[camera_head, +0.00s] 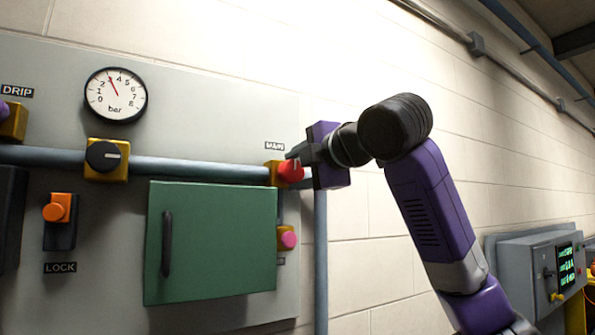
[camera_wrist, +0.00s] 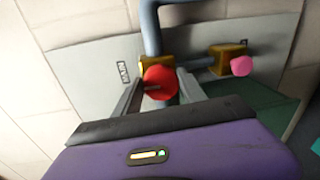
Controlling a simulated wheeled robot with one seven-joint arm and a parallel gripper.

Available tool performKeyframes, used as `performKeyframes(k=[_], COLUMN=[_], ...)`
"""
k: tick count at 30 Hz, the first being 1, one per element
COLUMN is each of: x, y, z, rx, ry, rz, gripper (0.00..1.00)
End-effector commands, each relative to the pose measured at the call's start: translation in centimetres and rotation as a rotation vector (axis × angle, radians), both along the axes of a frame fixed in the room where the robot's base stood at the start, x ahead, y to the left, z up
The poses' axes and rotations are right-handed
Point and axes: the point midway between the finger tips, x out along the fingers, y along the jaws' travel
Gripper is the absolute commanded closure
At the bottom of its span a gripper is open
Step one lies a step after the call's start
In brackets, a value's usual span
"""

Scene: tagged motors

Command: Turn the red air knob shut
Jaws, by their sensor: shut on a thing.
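The red knob (camera_head: 291,172) sits on a yellow valve block on the blue-grey pipe, under a small label that seems to read MAIN.
A pressure gauge (camera_head: 116,95) reads about 3 bar. A black knob (camera_head: 103,156), an orange lock switch (camera_head: 58,209) and a pink knob (camera_head: 287,238) are on the panel. A closed green door (camera_head: 215,240) is just below. Bare wall (camera_head: 370,270) lies right of the panel.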

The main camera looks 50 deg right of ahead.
Motion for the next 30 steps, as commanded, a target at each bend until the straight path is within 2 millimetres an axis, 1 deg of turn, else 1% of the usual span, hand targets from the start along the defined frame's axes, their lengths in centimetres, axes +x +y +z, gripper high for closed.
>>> performKeyframes(k=[9, 22, 23, 24, 26, 30], x=[0.05, 0.08, 0.08, 0.09, 0.08, 0.05], y=[0.2, 0.21, 0.22, 0.2, 0.19, 0.13], z=[-0.23, -0.31, -0.31, -0.31, -0.27, -0.17], rx=[-0.079, -0.087, -0.087, -0.087, -0.087, -0.086], ry=[0.028, 0.032, 0.032, 0.032, 0.031, 0.029], rz=[0.004, 0.005, 0.005, 0.004, 0.004, 0.002], gripper=[0.92, 0.92, 0.5, 0.42, 0.31, 0.31])
